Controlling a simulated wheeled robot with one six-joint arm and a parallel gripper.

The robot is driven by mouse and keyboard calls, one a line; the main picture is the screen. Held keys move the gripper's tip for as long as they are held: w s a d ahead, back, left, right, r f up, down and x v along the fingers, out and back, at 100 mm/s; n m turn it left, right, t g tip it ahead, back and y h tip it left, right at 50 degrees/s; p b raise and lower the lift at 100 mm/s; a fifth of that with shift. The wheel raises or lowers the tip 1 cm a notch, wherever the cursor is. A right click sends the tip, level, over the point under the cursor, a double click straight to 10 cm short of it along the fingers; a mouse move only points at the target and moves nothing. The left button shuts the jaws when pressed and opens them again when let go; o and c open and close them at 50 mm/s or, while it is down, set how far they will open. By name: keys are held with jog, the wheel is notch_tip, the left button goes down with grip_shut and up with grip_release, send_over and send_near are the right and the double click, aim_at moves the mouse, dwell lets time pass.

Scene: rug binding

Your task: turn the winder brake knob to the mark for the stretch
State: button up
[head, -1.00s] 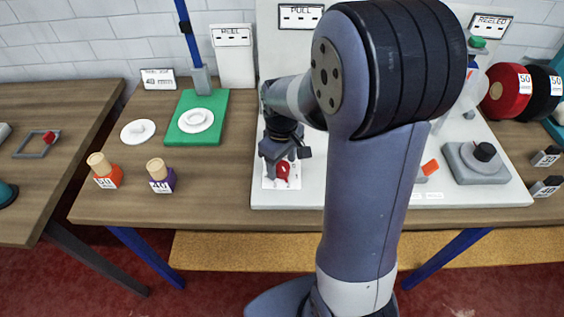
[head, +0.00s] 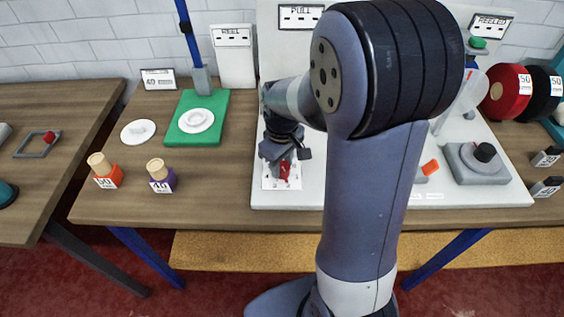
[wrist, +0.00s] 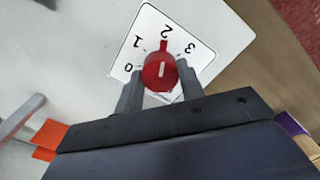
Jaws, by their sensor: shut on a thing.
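The red brake knob (wrist: 160,72) sits on a white dial card (wrist: 185,40) printed with 0, 1, 2 and 3. Its pointer tab is at the 2 in the wrist view, and the white line on its top runs the same way. My gripper (wrist: 159,86) is shut on the knob, with one grey finger on each side. In the head view my gripper (head: 280,154) is over the knob (head: 284,170) on the white board (head: 305,198), partly covering the dial.
A grey block with a black knob (head: 484,152) and an orange piece (head: 430,167) are on the board's right side. My arm hides the board's middle.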

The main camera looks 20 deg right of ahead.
aim_at(282, 166)
jog(key=m, duration=0.4)
jog(key=shift+m, duration=2.9)
jog(key=o, duration=1)
notch_tip(282, 166, up, 11)
jog(key=shift+p, duration=0.45)
